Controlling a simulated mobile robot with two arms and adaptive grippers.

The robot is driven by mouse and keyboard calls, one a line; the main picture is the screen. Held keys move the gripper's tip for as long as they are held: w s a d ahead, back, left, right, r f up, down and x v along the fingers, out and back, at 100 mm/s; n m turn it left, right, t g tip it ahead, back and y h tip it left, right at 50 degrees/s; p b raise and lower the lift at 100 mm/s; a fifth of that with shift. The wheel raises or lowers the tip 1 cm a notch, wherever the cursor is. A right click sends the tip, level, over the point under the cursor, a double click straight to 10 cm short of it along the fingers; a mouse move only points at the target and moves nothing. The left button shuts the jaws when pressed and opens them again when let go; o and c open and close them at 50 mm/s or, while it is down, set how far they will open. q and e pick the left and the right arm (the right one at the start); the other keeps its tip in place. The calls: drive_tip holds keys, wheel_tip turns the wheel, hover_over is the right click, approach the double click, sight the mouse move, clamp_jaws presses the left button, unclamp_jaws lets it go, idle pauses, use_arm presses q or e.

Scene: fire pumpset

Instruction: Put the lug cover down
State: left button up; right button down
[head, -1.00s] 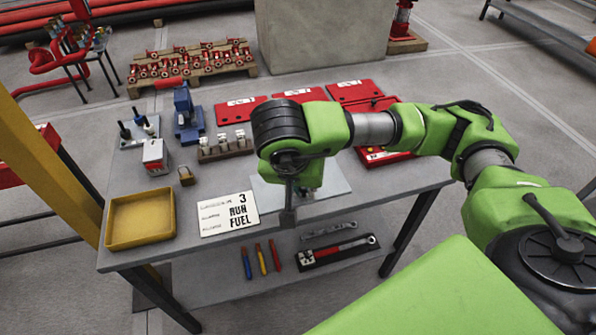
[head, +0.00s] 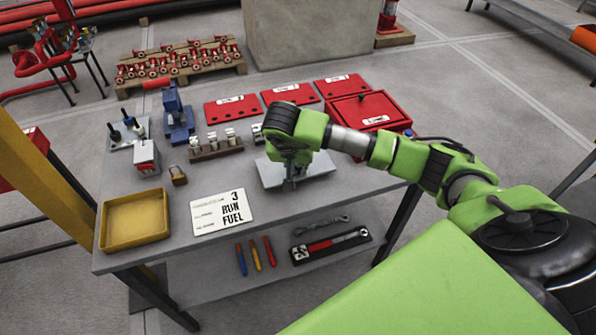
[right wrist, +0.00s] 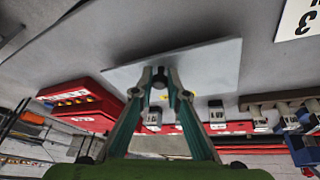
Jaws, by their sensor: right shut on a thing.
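My right gripper (head: 290,182) points down over the light grey plate (head: 322,170) on the table, with its fingers closed. In the right wrist view the gripper (right wrist: 160,88) is shut on a small dark piece, which I take to be the lug cover (right wrist: 160,77). The cover is mostly hidden by the fingers, and in the head view I cannot make it out clearly. The plate (right wrist: 215,62) lies right behind the fingertips. I cannot tell whether the cover touches it. My left gripper is not in view.
A sign (head: 222,212), a yellow tray (head: 135,221) and a brass padlock (head: 178,175) are to the left. A rack of small blocks (head: 215,146), red plates (head: 232,109) and a red case (head: 368,112) lie behind. Tools lie on the lower shelf (head: 215,280).

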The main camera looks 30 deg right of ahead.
wheel_tip(320, 180, down, 2)
drive_tip(key=shift+s+a+f+p, duration=0.1)
drive_tip(key=shift+f+p, duration=0.05)
drive_tip(key=shift+p, duration=0.25)
drive_tip(key=shift+f, duration=0.1)
drive_tip(key=shift+f, duration=0.1)
drive_tip(key=c, duration=2)
unclamp_jaws()
drive_tip(key=b+v, duration=0.1)
drive_tip(key=v, duration=1.1)
drive_tip(key=shift+b, duration=0.4)
